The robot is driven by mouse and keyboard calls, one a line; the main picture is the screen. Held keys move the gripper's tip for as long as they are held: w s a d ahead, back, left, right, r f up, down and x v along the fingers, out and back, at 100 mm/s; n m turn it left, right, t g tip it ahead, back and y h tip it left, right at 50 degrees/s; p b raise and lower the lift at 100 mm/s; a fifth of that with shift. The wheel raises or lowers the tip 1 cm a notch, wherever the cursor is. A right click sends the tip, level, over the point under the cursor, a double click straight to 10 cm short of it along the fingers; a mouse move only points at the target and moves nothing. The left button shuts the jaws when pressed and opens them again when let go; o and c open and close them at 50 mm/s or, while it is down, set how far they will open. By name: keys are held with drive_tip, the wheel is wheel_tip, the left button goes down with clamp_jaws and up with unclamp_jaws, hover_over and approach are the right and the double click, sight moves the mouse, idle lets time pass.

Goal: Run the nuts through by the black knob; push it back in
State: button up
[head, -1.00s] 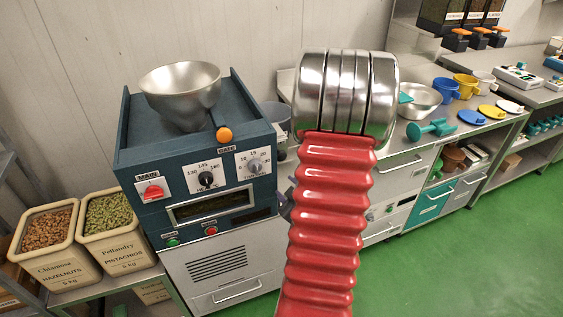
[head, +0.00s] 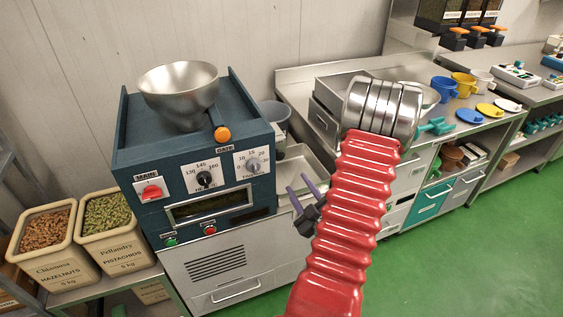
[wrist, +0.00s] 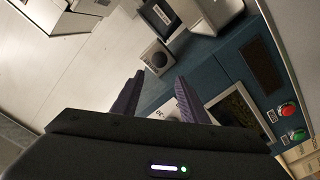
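The dark teal roaster (head: 140,150) stands at left with a steel hopper bowl (head: 178,85) on top. An orange ball knob (head: 222,134) sticks out at the front of its top, above the GATE label. The black knob (head: 204,179) is the middle dial, marked 130, 145 and 160. A red MAIN switch (head: 151,192) is left of it and a grey dial (head: 253,164) right. My gripper (head: 300,187) is open and empty, right of the roaster's front and apart from it. In the wrist view its purple fingers (wrist: 160,76) stand apart before the tilted panel.
Bins of hazelnuts (head: 44,235) and pistachios (head: 104,222) stand at left. A green button (head: 171,242) and a red button (head: 210,230) sit below the roaster's window (head: 208,207). A steel tray (head: 304,166) lies right of the roaster. The green floor is clear at lower right.

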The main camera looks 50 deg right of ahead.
sight(280, 157)
drive_tip(key=shift+w, duration=0.1)
drive_tip(key=x, duration=1.3)
drive_tip(key=shift+w+d, duration=0.2)
drive_tip(key=shift+w, duration=0.1)
clamp_jaws()
drive_tip(key=shift+a, duration=0.1)
